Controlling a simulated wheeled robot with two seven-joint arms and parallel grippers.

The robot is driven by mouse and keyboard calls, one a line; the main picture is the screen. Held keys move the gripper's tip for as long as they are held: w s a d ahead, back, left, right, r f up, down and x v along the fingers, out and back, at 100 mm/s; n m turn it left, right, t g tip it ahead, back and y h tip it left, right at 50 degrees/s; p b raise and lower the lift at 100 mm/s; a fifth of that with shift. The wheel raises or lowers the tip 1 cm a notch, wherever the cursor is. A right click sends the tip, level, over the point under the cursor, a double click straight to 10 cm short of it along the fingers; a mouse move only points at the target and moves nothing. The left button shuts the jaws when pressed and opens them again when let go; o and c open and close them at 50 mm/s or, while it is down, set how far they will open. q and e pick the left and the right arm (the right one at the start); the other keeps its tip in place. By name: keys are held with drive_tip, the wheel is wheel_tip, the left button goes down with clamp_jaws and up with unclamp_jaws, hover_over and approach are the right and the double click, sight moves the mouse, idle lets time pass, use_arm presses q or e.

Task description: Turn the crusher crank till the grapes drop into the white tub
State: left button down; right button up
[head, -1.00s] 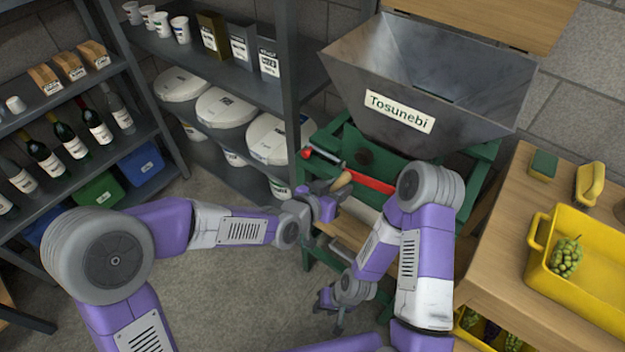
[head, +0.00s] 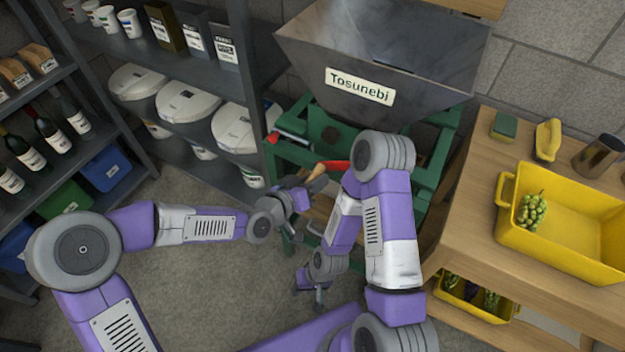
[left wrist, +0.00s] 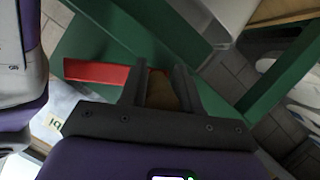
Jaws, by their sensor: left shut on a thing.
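The crusher has a grey metal hopper (head: 300,45) with a "Tosunebi" sign, on a green frame (head: 432,185). Its red crank arm (head: 337,165) ends in a wooden handle (head: 317,172). My left gripper (head: 305,188) is shut on that handle. In the left wrist view its fingers (left wrist: 167,88) stand either side of the brown handle, beside the red crank arm (left wrist: 95,72). My right gripper (head: 318,294) hangs lower, apart from the crank; its jaws are too small to read. I cannot make out the white tub; my right arm covers much of the crusher's front. The hopper's inside shows no grapes.
A wooden bench at right bears a yellow crate (head: 508,192) with green grapes (head: 531,211). Another yellow crate (head: 448,296) with grapes sits below. A shelf with white lidded buckets (head: 187,103) stands left of the crusher. Open floor lies below my left arm.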

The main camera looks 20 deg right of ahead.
use_arm(q)
drive_tip(key=shift+s+d+f, duration=0.1)
drive_tip(key=shift+s, duration=0.1)
drive_tip(key=c, duration=0.9)
unclamp_jaws()
drive_tip(key=shift+w, duration=0.1)
drive_tip(key=shift+a+r, duration=0.25)
drive_tip(key=shift+a, duration=0.1)
drive_tip(key=shift+p+v, duration=1.15)
drive_tip(key=shift+v, duration=2.35)
drive_tip(key=shift+d, duration=0.1)
